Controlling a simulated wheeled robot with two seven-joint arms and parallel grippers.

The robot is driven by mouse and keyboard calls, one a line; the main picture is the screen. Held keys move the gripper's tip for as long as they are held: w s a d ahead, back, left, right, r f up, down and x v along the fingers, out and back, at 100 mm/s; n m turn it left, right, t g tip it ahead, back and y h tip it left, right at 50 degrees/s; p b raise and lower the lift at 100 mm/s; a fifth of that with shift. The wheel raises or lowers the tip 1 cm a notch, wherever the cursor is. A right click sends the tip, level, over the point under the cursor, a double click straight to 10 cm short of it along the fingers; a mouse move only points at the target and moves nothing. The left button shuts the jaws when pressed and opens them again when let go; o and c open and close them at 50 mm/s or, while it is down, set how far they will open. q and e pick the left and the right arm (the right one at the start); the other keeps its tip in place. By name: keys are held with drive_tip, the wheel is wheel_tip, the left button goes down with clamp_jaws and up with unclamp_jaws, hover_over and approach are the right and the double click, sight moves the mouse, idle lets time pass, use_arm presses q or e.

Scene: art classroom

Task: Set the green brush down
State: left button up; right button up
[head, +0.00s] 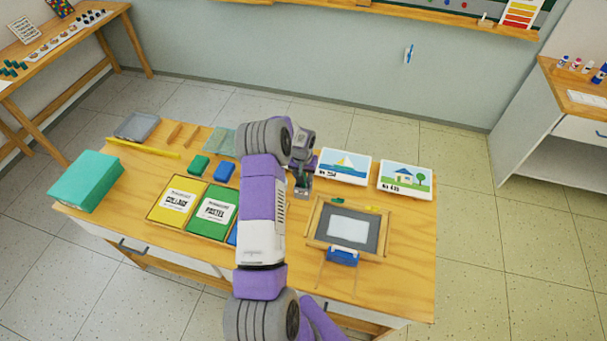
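My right gripper (302,184) hangs over the middle of the table (410,265), left of the framed grey board. It is small and dark in the head view, and its fingers are hard to make out. A faint greenish sliver shows at the gripper, but I cannot tell whether it is the green brush or whether the fingers hold it. No green brush can be clearly made out on the table. My arm covers part of the tabletop behind it. My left gripper is not in view.
A wooden frame with a grey board (371,235) and blue clip (343,256) lies right of the gripper. Two picture cards (344,166) (406,180) lie behind it. Yellow (177,202) and green (214,212) pads, a teal box (88,181) and grey tray (136,126) are leftward. The right front corner is clear.

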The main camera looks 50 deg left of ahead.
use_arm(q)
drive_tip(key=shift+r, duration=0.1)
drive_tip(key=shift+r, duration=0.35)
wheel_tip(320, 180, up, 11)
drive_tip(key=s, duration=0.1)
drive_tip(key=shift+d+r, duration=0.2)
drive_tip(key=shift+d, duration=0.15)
